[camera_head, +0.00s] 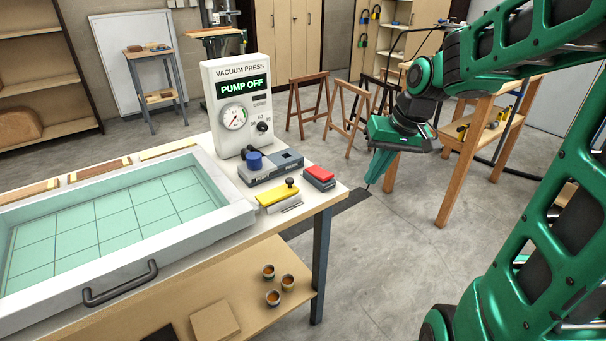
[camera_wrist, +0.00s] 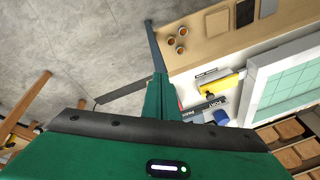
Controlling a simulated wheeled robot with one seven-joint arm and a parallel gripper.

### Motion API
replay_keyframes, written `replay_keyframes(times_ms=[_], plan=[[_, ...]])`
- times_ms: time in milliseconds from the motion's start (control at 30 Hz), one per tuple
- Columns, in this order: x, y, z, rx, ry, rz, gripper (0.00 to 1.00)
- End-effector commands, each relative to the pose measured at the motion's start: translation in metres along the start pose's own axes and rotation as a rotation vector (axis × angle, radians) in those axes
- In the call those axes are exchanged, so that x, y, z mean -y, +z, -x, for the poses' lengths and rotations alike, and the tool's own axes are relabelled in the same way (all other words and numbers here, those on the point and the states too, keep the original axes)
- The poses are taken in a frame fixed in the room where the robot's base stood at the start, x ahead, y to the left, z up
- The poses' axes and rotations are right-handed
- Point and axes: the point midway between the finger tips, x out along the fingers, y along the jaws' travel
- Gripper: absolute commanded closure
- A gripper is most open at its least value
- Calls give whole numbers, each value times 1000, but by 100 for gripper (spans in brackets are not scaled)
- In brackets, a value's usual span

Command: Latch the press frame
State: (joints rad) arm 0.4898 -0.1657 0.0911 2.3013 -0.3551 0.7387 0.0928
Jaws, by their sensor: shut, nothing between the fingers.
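The press frame (camera_head: 222,232) is a pale grey rectangle around a green gridded sheet. It lies flat on the bench, with a dark handle (camera_head: 120,284) on its front side. In the wrist view the frame (camera_wrist: 262,75) is at the right. A grey block with a blue knob (camera_head: 254,160) sits beyond its right end; the blue knob (camera_wrist: 221,117) also shows in the wrist view. I cannot tell which part is the latch. My gripper (camera_head: 372,180) is shut and empty, pointing down off the bench's right end, apart from everything. Its green fingers (camera_wrist: 164,90) show in the wrist view.
The vacuum press unit (camera_head: 235,110) reads PUMP OFF behind the block. A yellow-topped block with a black knob (camera_head: 277,194) and a red-and-grey block (camera_head: 319,178) lie near the bench's right end. Several cups (camera_head: 273,298) stand on the lower shelf.

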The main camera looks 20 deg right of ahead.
Motion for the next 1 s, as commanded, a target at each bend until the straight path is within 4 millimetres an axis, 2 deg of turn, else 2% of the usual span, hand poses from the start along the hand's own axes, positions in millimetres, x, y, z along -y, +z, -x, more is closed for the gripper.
replay_keyframes(times_ms=[33,100,200,300,433,767,867,1000], plan=[[11,-21,-7,-19,-47,22,100],[32,-44,-13,-48,-116,59,100],[53,-68,-16,-82,-195,92,100],[67,-82,-17,-102,-246,111,100],[74,-87,-17,-112,-270,121,100],[75,-87,-18,-110,-270,122,100],[77,-87,-25,-108,-270,122,100],[83,-88,-43,-106,-270,124,100]])
